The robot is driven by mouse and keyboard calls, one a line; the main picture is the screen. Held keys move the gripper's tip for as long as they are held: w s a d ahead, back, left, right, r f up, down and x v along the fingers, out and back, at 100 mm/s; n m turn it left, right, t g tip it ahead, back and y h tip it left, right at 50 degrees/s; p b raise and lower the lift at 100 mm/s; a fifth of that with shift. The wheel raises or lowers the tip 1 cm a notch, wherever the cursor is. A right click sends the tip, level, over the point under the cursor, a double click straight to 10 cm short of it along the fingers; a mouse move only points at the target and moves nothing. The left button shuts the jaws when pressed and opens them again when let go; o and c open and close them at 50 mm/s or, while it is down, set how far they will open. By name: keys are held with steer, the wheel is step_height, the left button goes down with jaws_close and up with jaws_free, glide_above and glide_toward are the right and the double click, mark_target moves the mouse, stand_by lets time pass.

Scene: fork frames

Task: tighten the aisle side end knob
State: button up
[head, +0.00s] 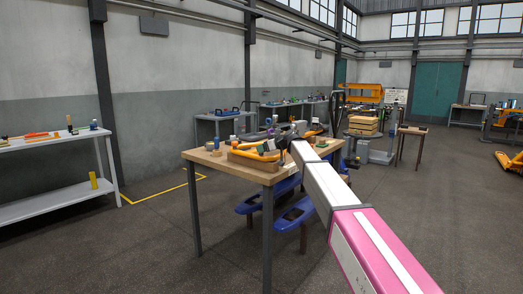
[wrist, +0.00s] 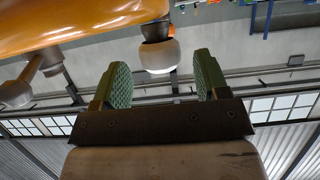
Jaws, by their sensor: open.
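In the wrist view a long orange part (wrist: 80,22) crosses the upper left. A pale rounded knob (wrist: 158,56) on a dark collar stands at its right end.
Small items and a blue jar (head: 216,143) crowd the wooden table. Blue objects (head: 292,216) sit beneath it. A grey shelf bench (head: 40,145) stands at the left, and a stack of wooden crates (head: 364,123) stands behind.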

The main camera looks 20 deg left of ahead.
steer(key=shift+x, duration=1.3)
steer(key=c, duration=0.9)
steer(key=shift+s+m+t, duration=0.15)
steer(key=shift+m+t, duration=0.35)
steer(key=shift+t, duration=0.1)
steer(key=m+t+h, duration=0.2)
steer(key=m+t, duration=0.1)
steer(key=m+t+h, duration=0.1)
steer(key=m+h, duration=0.1)
steer(key=h, duration=0.1)
steer(key=m+t+h, duration=0.2)
steer(key=m, duration=0.1)
steer(key=shift+a+m+t+h, duration=0.15)
steer(key=shift+m+t+h, duration=0.15)
steer(key=shift+h, duration=0.1)
steer(key=m+h, duration=0.5)
steer(key=shift+t+h, duration=0.4)
steer(key=shift+m+g+h, duration=0.6)
steer(key=shift+m+h, duration=1.4)
steer(key=shift+h, duration=0.3)
